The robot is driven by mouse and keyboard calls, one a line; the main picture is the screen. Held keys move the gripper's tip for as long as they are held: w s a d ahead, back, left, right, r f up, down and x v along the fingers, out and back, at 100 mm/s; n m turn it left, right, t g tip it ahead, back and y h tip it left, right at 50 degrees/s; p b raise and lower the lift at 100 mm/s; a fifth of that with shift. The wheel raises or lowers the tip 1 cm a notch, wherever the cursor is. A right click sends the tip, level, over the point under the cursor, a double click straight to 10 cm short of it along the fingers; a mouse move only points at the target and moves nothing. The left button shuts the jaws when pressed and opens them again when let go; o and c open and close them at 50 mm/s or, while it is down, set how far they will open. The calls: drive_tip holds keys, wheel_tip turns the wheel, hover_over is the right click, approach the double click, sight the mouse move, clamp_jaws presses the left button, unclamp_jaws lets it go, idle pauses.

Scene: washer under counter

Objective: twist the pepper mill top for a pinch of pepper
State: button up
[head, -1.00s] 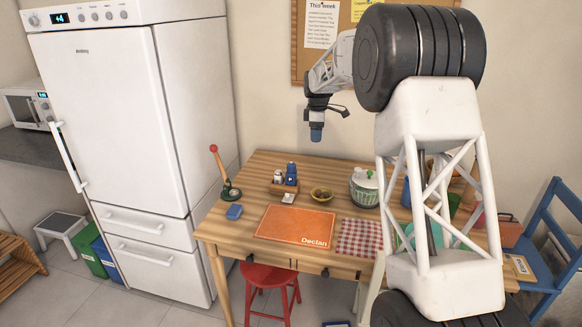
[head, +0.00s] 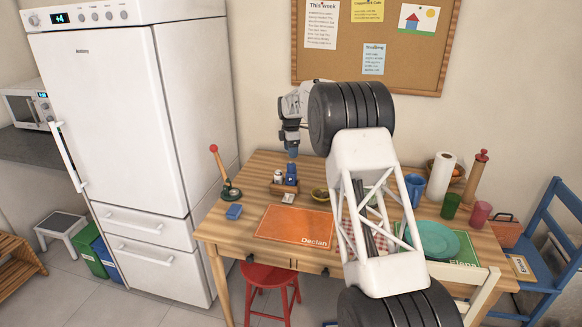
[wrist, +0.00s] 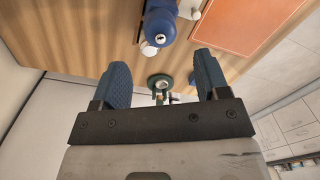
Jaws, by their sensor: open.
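In the wrist view a blue body with a small silver knob (wrist: 161,38) shows from above at the top, beyond my fingers.
A red-knobbed lever on a green base (head: 230,192) and a blue box (head: 234,212) stand left of the caddy. The orange placemat (head: 294,226) lies in front. A bowl (head: 319,194) is to the right. The fridge (head: 130,150) stands left of the table.

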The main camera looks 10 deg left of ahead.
sight(291, 164)
idle(0.3)
drive_tip(key=shift+s+f, duration=0.1)
drive_tip(key=shift+f, duration=3.8)
drive_tip(key=c, duration=0.9)
